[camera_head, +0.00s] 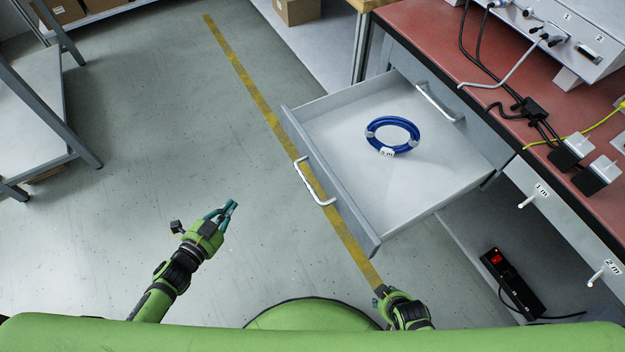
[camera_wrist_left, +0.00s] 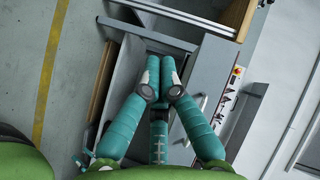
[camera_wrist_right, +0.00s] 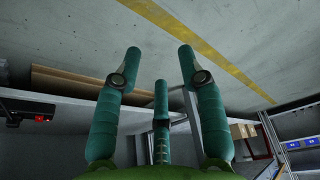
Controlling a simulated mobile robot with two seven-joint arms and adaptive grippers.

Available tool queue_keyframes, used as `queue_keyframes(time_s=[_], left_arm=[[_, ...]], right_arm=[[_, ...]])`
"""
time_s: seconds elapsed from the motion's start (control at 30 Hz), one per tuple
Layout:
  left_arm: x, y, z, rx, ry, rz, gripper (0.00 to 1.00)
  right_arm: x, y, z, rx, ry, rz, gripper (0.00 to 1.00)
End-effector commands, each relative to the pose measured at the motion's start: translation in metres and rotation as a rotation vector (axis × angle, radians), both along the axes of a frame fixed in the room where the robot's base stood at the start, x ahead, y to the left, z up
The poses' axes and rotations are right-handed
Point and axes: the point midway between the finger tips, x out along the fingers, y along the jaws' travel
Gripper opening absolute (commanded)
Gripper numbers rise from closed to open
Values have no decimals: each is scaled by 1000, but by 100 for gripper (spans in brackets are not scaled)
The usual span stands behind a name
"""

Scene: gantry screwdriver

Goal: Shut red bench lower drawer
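The red bench (camera_head: 418,22) is at the right in the head view. Its grey lower drawer (camera_head: 345,196) is pulled far out over the floor, below a shut drawer front with a handle (camera_head: 440,103). The lower drawer's silver bar handle (camera_head: 314,182) is on its outer front. A blue cable coil (camera_head: 393,132) with a white label lies inside. My left gripper (camera_head: 226,208) is left of the handle, clear of it; in the left wrist view its fingertips (camera_wrist_left: 161,62) meet with nothing between them. My right gripper (camera_head: 381,290) is near the drawer's front corner; its fingers are spread and empty in the right wrist view (camera_wrist_right: 159,62).
A black power strip (camera_head: 510,283) with a red switch is under the bench. Cables and white plugs (camera_head: 598,175) lie on the bench top. A grey metal rack (camera_head: 45,110) stands at the left. The floor between rack and drawer is clear, with a yellow line (camera_head: 262,105).

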Motion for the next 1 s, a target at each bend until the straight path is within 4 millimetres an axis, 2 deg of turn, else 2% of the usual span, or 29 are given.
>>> queue_keyframes(time_s=[0.03, 0.1, 0.2, 0.3, 0.47, 0.57, 1.0], left_arm=[[3, -16, 28, 77, -147, -150, 0], [-5, -42, 68, 171, -329, -342, 0], [-27, -70, 105, 269, -520, -556, 0], [-44, -86, 123, 321, -628, -678, 0], [-48, -99, 130, 340, -671, -726, 0], [-40, -111, 131, 337, -670, -723, 0], [6, -189, 131, 335, -667, -719, 0]], right_arm=[[-2, 2, -4, 0, 20, -5, 40], [-6, 3, 0, -3, 53, -11, 40], [-10, 4, 7, -5, 88, -17, 40], [-14, 4, 12, -7, 111, -21, 40], [-15, 4, 16, -7, 120, -22, 40], [-15, 4, 16, -7, 119, -22, 40], [-13, 4, 15, -7, 112, -21, 40]])
